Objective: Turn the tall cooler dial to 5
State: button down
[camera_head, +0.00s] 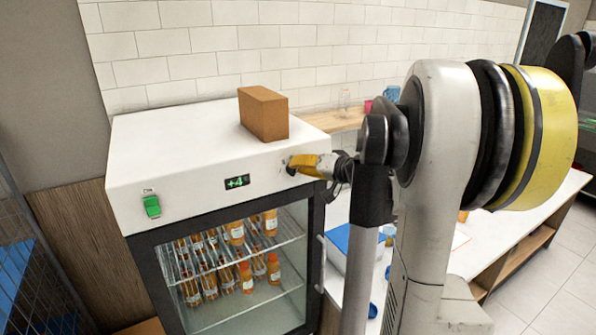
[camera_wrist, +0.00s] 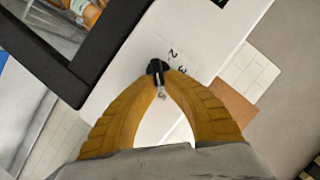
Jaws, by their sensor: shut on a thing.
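The cooler (camera_head: 125,165) is a white-topped cabinet with a dark-framed glass door. Its green display (camera_head: 237,182) reads "+4". A green switch (camera_head: 152,206) sits at the left of the front panel. My gripper (camera_head: 290,165) is at the right end of that panel, over the dial, which it mostly hides in the head view. In the wrist view the black dial (camera_wrist: 157,67) sits between the tips of my yellow fingers (camera_wrist: 166,78), which are shut on it. Digits 2 and 3 show beside it; the pointer's exact setting is unclear.
A brown box (camera_head: 263,113) stands on top of the cooler, near my gripper. Orange bottles (camera_head: 235,232) stand behind the glass door. A counter with a blue-lidded container (camera_head: 355,243) is to the right, partly behind my arm. A tiled wall is behind.

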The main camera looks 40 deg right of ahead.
dwell(0.4)
jog(key=c, duration=1.5)
grip_release()
jog(key=shift+w, duration=0.1)
jog(key=v, duration=1.2)
